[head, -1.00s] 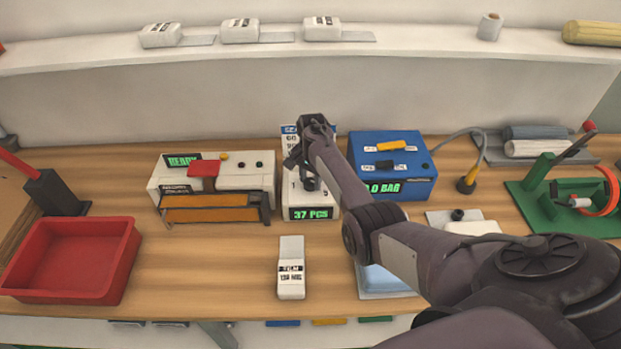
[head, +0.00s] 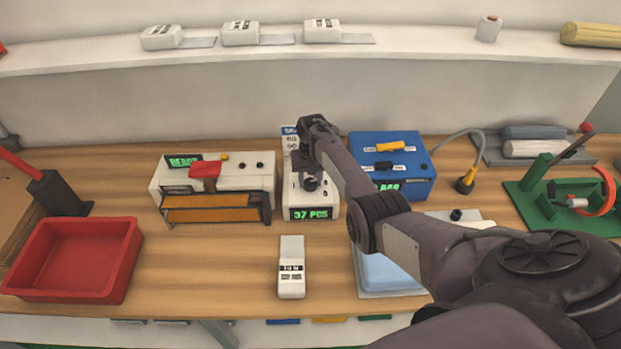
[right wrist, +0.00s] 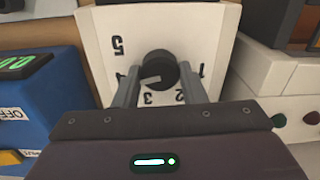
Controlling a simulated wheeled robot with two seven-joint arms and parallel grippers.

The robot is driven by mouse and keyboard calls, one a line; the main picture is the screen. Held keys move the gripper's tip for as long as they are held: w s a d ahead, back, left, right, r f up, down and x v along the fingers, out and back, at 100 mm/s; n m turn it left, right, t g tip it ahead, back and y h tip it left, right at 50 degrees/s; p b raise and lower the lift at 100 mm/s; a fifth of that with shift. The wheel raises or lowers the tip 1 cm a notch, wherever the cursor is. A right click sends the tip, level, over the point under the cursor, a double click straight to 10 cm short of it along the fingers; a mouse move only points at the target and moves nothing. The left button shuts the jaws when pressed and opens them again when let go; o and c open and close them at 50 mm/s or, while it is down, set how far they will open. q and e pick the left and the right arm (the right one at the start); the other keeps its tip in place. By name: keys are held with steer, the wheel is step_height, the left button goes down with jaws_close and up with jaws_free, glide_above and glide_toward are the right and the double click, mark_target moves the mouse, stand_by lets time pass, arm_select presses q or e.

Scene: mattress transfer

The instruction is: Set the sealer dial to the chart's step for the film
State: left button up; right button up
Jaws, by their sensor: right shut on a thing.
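The dial is a black round knob (right wrist: 160,70) on a white panel (right wrist: 218,25) with printed numbers around it. In the right wrist view 5, 3 and 2 are readable; other marks are partly covered by the fingers. A pale mark on the knob points left and slightly down there. My right gripper (head: 307,180) is shut on the knob, a finger on either side. The chart (head: 290,139) behind the panel is mostly hidden by my arm. The white film pack (head: 291,268) lies on the bench, its label too small to read fully. My left gripper is out of view.
The white sealer (head: 235,180) with a green READY display stands left of the panel. A blue box (head: 412,148) with switches stands close on its right. A red tray (head: 125,255) is at the left. Bench between tray and film pack is clear.

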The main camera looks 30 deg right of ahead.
mark_target(311, 182)
steer(key=shift+n, duration=0.6)
steer(key=o, duration=1)
steer(key=shift+w+r, duration=0.1)
steer(key=shift+r, duration=0.5)
step_height(311, 182, up, 7)
steer(key=shift+d+f+b, duration=0.1)
steer(key=shift+f+b, duration=0.05)
steer(key=shift+b, duration=0.25)
steer(key=shift+f, duration=0.1)
